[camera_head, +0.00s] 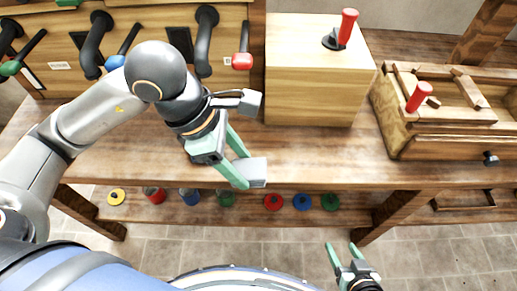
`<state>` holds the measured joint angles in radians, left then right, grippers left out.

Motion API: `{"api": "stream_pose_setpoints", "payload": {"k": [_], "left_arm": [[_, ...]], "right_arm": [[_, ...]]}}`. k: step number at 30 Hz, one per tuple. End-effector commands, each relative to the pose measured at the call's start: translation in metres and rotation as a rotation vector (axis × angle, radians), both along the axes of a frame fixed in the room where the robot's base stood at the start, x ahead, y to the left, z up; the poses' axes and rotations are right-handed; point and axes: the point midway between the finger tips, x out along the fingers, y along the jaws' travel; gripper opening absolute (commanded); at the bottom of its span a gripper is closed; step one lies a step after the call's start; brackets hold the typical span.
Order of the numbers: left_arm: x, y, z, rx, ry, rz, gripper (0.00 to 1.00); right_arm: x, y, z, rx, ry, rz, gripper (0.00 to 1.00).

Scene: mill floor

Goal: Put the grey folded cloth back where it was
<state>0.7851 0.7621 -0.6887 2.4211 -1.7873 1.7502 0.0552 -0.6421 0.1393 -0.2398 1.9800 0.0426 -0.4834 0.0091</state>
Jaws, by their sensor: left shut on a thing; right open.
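My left gripper (242,166) is over the front part of the wooden workbench (330,166). Its green fingers are shut on a small light-grey block-shaped thing, which looks like the grey folded cloth (256,172). The cloth is near the bench's front edge; I cannot tell whether it touches the top. My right gripper (342,246) is open and empty, low in front of the bench over the tiled floor.
A wooden box (310,95) with a red-handled lever (347,27) stands on the bench. A wooden frame with another red handle (418,97) is at right. Black handles and colored levers line the back left panel. Several colored round items lie on the lower shelf (250,212).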

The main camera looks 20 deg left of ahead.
Motion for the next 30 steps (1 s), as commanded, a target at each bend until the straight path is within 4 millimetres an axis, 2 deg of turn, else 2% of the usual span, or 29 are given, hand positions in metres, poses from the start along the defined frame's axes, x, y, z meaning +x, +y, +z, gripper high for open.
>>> {"api": "stream_pose_setpoints", "payload": {"k": [1, 6, 8, 9, 13, 23, 30], "left_arm": [[0.013, 0.003, -0.006, -0.001, 0.006, 0.007, 0.07], [0.054, 0.010, -0.024, -0.002, 0.004, 0.005, 0.07], [0.067, 0.012, -0.031, -0.002, 0.005, 0.004, 0.07], [0.073, 0.013, -0.042, -0.001, 0.007, 0.004, 0.07], [0.091, 0.016, -0.064, -0.002, 0.004, 0.003, 0.07], [0.111, 0.020, -0.088, -0.002, 0.002, 0.000, 0.07], [0.111, 0.020, -0.118, -0.002, 0.000, 0.000, 0.07]], "right_arm": [[0.001, -0.002, 0.000, -0.002, -0.002, -0.003, 0.65], [0.000, -0.006, -0.002, -0.009, 0.001, -0.009, 0.65], [0.001, -0.008, -0.002, -0.011, 0.001, -0.012, 0.65], [0.001, -0.009, -0.004, -0.012, 0.001, -0.014, 0.65], [0.000, -0.009, -0.005, -0.012, 0.003, -0.014, 0.65], [-0.002, -0.006, -0.007, -0.009, 0.008, -0.010, 0.65], [-0.002, -0.005, -0.005, -0.007, 0.008, -0.008, 0.65]]}}
